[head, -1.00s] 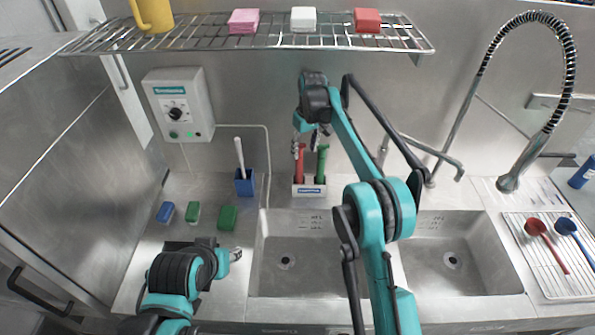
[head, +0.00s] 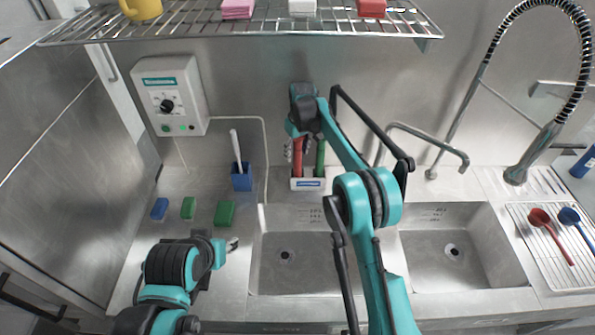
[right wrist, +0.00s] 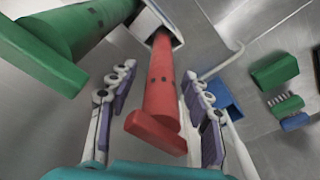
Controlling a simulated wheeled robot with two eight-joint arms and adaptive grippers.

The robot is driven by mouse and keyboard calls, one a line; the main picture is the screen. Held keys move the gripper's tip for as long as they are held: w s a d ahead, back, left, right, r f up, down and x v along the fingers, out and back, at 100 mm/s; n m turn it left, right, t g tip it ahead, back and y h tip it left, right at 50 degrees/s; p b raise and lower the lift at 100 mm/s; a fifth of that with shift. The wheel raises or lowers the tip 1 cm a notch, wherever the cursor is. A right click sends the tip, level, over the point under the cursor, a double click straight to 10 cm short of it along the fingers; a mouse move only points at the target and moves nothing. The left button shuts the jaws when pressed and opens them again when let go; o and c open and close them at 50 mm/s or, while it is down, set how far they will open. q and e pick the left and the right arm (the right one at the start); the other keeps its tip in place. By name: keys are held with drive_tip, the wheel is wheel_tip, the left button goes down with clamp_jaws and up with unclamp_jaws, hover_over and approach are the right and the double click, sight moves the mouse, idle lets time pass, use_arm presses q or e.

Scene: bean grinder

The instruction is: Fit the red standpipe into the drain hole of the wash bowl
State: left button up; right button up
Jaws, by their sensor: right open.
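The red standpipe (head: 298,158) stands in a white holder (head: 308,184) behind the sinks, left of a green standpipe (head: 320,158). In the right wrist view the red standpipe (right wrist: 163,90) lies between the two fingers of my right gripper (right wrist: 158,115), with gaps on both sides. The gripper is open. In the head view my right gripper (head: 297,143) partly covers the red standpipe's upper part. Two sink bowls show, left (head: 308,275) and right (head: 480,275), each with a dark drain hole: left drain (head: 287,255), right drain (head: 452,250). My left gripper (head: 233,244) is over the left counter; its opening is unclear.
A blue holder (head: 242,181) with a white-handled tool stands left of the pipe holder. Green and blue blocks (head: 226,213) lie on the left counter. A wire shelf (head: 200,30) hangs above. A tap (head: 430,140) and spring hose (head: 575,75) rise at right. Ladles (head: 543,220) lie far right.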

clamp_jaws()
drive_tip(key=shift+r, duration=0.1)
